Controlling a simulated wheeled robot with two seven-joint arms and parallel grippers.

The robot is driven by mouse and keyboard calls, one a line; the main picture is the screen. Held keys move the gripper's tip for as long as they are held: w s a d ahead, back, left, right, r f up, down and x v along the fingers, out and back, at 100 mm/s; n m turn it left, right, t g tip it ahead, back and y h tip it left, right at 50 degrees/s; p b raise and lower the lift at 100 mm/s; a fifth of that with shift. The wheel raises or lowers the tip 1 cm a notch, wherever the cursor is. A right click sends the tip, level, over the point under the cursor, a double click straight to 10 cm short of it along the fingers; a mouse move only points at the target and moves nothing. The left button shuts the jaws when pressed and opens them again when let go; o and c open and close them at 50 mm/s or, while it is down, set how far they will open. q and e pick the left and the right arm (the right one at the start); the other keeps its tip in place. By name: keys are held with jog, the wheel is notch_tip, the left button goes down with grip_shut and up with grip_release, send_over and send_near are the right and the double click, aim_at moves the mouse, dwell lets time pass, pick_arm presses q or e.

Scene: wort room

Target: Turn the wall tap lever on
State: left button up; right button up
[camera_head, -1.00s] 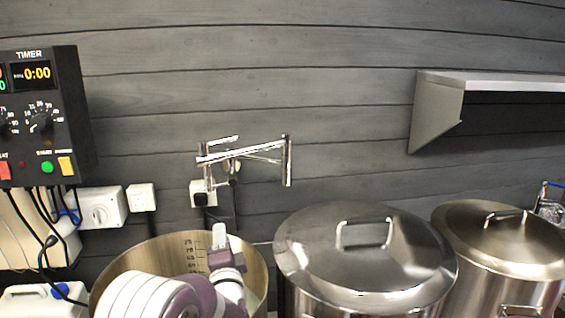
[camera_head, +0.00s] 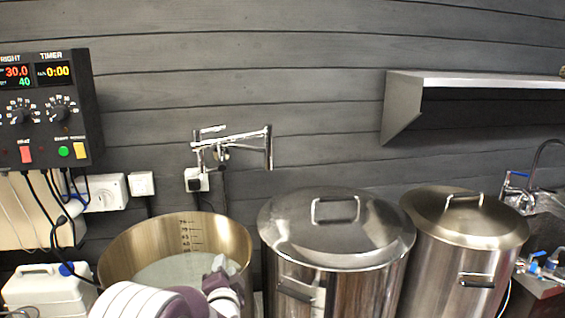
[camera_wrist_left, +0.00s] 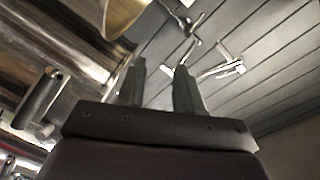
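The chrome wall tap (camera_head: 240,146) is fixed to the dark plank wall above the open pot. Its swing spout runs to the right and ends in a downward outlet. A short bar, which looks like the lever, sits at its upper left. The tap also shows in the left wrist view (camera_wrist_left: 215,71), beyond my fingers. My left gripper (camera_wrist_left: 161,66) is open and empty, its two dark fingers apart and clear of the tap. In the head view my left arm is low over the open pot, and its fingers cannot be made out. My right gripper is not in view.
An open steel pot (camera_head: 125,246) stands below the tap, with lidded pots (camera_head: 340,245) (camera_head: 465,222) to its right. A control box (camera_head: 50,110) hangs at left, above a white canister (camera_head: 45,290). A metal shelf (camera_head: 470,79) juts out at upper right.

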pick_arm(q)
jog(key=s+d+f+n+g+h, duration=0.25)
jog(key=s+f+n+g, duration=0.35)
jog(key=s+f+g, duration=0.75)
jog(key=s+a+r+n+g, duration=0.1)
jog(key=s+a+r+n, duration=0.1)
jog(key=s, duration=0.8)
jog(key=s+a+r+n+g, duration=0.1)
jog(key=s+a+n, duration=0.1)
jog(key=s+a, duration=0.3)
jog(key=s, duration=0.4)
jog(key=shift+s+r, duration=0.35)
